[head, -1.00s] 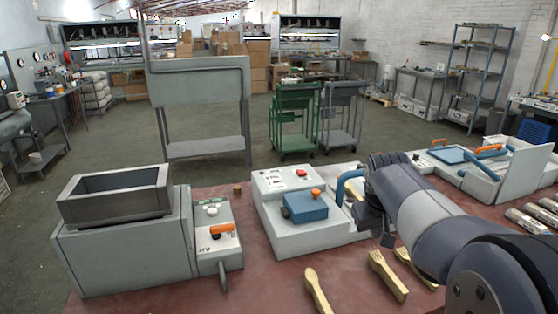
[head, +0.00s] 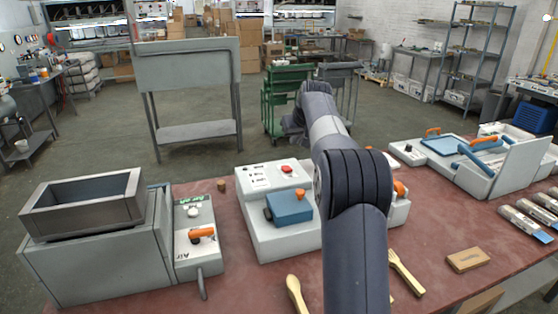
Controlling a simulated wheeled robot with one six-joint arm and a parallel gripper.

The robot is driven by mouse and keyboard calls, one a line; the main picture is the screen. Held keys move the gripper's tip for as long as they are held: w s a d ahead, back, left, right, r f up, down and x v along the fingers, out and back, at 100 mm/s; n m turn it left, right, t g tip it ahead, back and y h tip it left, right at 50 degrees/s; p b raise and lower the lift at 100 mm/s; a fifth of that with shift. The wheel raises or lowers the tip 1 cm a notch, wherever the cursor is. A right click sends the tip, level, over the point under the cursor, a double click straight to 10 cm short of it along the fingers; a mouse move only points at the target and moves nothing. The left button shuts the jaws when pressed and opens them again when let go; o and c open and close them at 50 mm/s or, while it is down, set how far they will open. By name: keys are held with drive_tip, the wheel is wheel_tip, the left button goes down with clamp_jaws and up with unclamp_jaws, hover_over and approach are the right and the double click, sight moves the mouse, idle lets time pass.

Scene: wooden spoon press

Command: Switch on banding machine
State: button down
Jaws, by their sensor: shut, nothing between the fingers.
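Three machines stand on the red-brown bench, and I cannot tell for certain which is the banding machine. The white machine (head: 262,228) in the middle has a red button (head: 288,169) and a blue block (head: 290,206); my arm hides its right part. The grey machine (head: 95,262) at left has an open metal hopper and a side panel (head: 195,222) with a white knob and an orange lever (head: 202,234). A third white machine (head: 487,180) at right has a blue plate and orange handles. My gripper (head: 292,127) is small and dark, raised beyond the middle machine, shut and apart from everything.
A wooden spoon (head: 295,292), a wooden fork (head: 406,273) and a wooden block (head: 467,260) lie at the bench front. Wrapped bundles (head: 528,222) lie at right. A grey stand (head: 190,88) and a green cart (head: 286,95) stand behind the bench.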

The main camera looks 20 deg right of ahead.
idle(0.3)
drive_tip(key=p, duration=0.1)
hover_over(287, 168)
drive_tip(key=s, duration=0.2)
wheel_tip(287, 168, down, 7)
drive_tip(key=shift+f, duration=0.2)
wheel_tip(287, 168, down, 3)
drive_tip(key=shift+f, duration=0.8)
